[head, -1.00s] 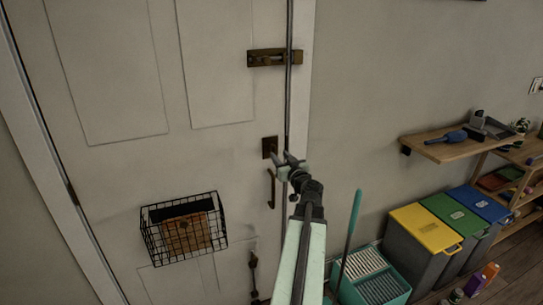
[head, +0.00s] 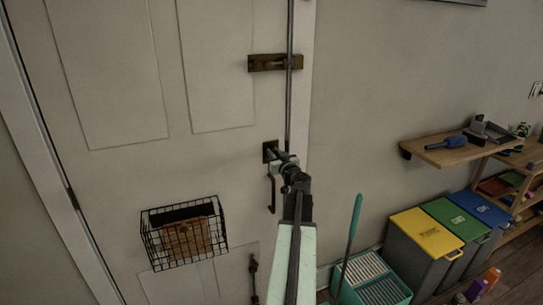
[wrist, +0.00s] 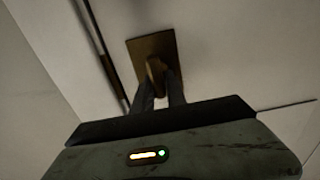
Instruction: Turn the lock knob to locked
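The lock knob (wrist: 154,70) is a small brass turn piece on a dark brass plate (wrist: 165,46) in the wrist view. In the head view the plate (head: 270,150) is on the white door, above the pull handle, and my gripper hides most of the knob. My gripper (head: 279,158) is right in front of the plate. In the wrist view its two dark fingers (wrist: 160,92) are apart, one on each side of the knob's near end. I cannot see clear contact between the fingers and the knob.
A dark pull handle (head: 272,194) hangs just below the plate. A slide bolt (head: 275,63) is higher up. A wire basket (head: 152,240) hangs on the door at left. A teal bucket (head: 382,296), coloured bins (head: 428,233) and a shelf (head: 440,153) stand at right.

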